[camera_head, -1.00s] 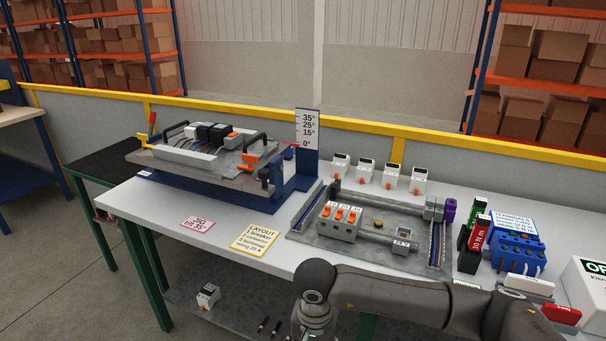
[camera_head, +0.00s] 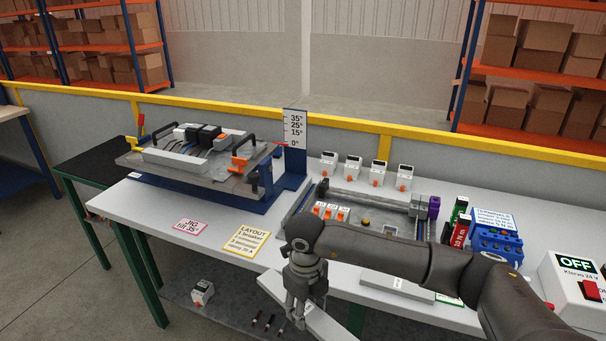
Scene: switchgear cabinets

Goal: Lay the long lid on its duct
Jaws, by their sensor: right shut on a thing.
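My right gripper (camera_head: 298,310) points down in front of the table's near edge, shut on a long pale lid (camera_head: 328,326). The lid slants from upper left to lower right and runs out of the bottom of the picture. On the table, a grey mounting plate (camera_head: 375,204) carries narrow open ducts with wires along its sides; the right-hand duct (camera_head: 419,230) is partly in view. My right arm hides the plate's near part. I cannot tell which duct fits this lid. My left gripper is not in view.
A tilting jig (camera_head: 215,190) with a populated panel stands at the left of the table. Several white devices (camera_head: 354,167) line the back. Blue terminals (camera_head: 495,242) and an OFF box (camera_head: 575,288) are at right. A pale strip (camera_head: 397,291) lies near the front edge.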

